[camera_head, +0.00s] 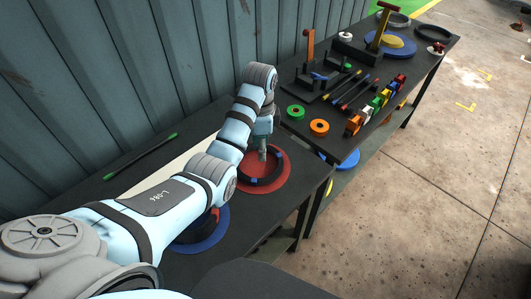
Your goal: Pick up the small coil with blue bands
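A dark ring-shaped coil with blue bands (275,177) lies on a round red mat (285,183) near the right end of the near dark table. My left arm reaches across from the left, and its gripper (262,157) points down at the far part of this coil. The fingertips are small and partly merge with the coil, so I cannot tell whether they touch it or are open or shut. A second dark coil with a red band lies on a blue mat (205,242), mostly hidden by my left arm. My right gripper is not in view.
A green-ended black rod (140,157) lies by the corrugated wall. The farther table (330,142) holds green (296,112) and orange (319,127) rolls, rods, colored blocks and stands. A lower shelf holds a blue disc (347,159). Open floor lies to the right.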

